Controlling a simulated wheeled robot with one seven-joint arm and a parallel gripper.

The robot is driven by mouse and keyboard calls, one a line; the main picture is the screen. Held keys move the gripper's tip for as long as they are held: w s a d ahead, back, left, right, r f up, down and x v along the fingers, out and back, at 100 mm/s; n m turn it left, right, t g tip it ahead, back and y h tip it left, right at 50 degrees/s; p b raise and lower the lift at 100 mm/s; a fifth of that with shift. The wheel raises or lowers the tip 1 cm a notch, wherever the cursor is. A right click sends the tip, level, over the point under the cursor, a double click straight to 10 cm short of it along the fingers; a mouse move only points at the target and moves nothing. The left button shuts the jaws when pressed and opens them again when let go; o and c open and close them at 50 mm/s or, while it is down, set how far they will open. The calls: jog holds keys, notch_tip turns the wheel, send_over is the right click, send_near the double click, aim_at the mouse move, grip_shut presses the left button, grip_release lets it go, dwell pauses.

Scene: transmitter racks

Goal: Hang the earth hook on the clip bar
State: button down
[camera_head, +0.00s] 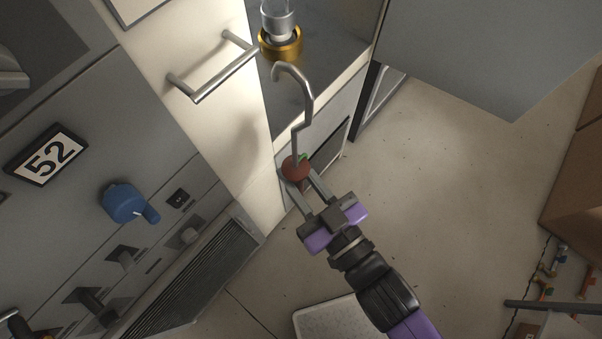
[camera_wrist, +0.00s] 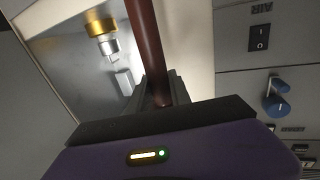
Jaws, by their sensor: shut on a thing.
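The earth hook has a curved grey metal rod (camera_head: 307,100) and a brown-red handle (camera_head: 296,167). My gripper (camera_head: 300,180) is shut on the handle, which also shows between the fingers in the wrist view (camera_wrist: 147,45). The hook points up in the head view, its curved tip near a gold-collared fitting (camera_head: 281,42). A U-shaped metal bar (camera_head: 222,77), which looks like the clip bar, stands out from the pale panel to the left of the hook. The hook and the bar look apart. The bar is not seen in the wrist view.
The open cabinet bay (camera_head: 325,50) lies behind the hook. A grey door (camera_head: 490,45) stands at the upper right. The left rack carries a blue knob (camera_head: 123,203) and a "52" plate (camera_head: 46,154).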

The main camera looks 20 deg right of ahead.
jog(key=shift+w+a+r, duration=0.1)
jog(key=shift+w+a, duration=0.75)
jog(key=shift+w, duration=0.4)
jog(key=shift+w+a+f, duration=0.1)
jog(key=shift+w+a, duration=0.7)
jog(key=shift+w, duration=0.45)
jog(key=shift+w+a+r, duration=0.1)
jog(key=shift+w+a, duration=0.75)
jog(key=shift+w, duration=0.4)
jog(key=shift+f+b, duration=1.8)
jog(key=shift+f, duration=0.3)
jog(key=c, duration=1.2)
grip_release()
jog(key=shift+c, duration=0.2)
jog(key=shift+o, duration=0.7)
jog(key=shift+s+f, duration=0.1)
jog(key=shift+f, duration=0.05)
